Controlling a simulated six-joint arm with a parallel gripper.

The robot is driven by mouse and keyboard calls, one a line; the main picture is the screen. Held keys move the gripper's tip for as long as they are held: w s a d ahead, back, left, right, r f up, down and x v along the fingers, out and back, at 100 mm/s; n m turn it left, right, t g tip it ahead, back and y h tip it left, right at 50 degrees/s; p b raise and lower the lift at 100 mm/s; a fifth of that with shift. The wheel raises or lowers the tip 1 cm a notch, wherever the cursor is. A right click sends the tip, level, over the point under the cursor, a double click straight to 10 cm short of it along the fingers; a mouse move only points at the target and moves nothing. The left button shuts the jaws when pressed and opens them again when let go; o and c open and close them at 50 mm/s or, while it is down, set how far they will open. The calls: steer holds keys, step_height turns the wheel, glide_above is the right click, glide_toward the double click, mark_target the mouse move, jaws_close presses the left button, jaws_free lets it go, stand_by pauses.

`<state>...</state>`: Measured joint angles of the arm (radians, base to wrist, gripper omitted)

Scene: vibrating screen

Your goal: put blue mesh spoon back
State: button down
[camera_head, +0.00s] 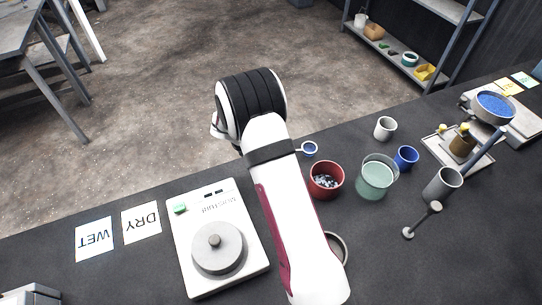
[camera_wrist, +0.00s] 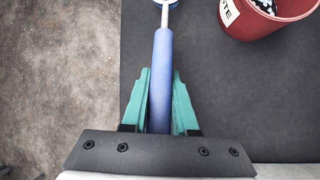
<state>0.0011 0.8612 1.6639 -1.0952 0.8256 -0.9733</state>
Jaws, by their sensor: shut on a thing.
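In the wrist view, my gripper (camera_wrist: 161,75) has its two green fingers shut on the blue handle of the blue mesh spoon (camera_wrist: 163,50). The handle points up the picture, and the spoon's head is mostly cut off at the top edge. In the head view, the spoon's small round blue head (camera_head: 309,149) shows just right of my arm, near the far table edge, left of and beyond the red pot. My gripper is hidden behind my arm there. I cannot tell whether the spoon touches the table.
The red pot (camera_head: 326,180) holds dark and white bits; its label shows in the wrist view (camera_wrist: 268,18). A green glass beaker (camera_head: 376,178), blue cup (camera_head: 406,157), white cup (camera_head: 385,128) and grey cup (camera_head: 443,184) stand right. A balance (camera_head: 190,240) sits left.

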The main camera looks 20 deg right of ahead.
steer(key=shift+f, duration=0.35)
steer(key=c, duration=0.7)
jaws_free()
steer(key=v, duration=1.2)
steer(key=s+a+r+m+g+y, duration=0.1)
steer(key=s+r+m, duration=0.35)
steer(key=s, duration=0.25)
steer(key=s+r+m+y, duration=0.2)
steer(key=s+r+m, duration=0.1)
steer(key=s+m, duration=0.25)
steer(key=s+a+m+y, duration=0.1)
steer(key=s+a+m, duration=0.1)
steer(key=s+m, duration=0.2)
steer(key=s+a+r+m+y, duration=0.1)
steer(key=s+a+m+y, duration=0.1)
steer(key=s, duration=0.6)
steer(key=s+a+r+m+y, duration=0.1)
steer(key=s+a+m, duration=0.2)
steer(key=s+m, duration=0.3)
steer(key=shift+s+a+y, duration=0.4)
steer(key=shift+s, duration=0.15)
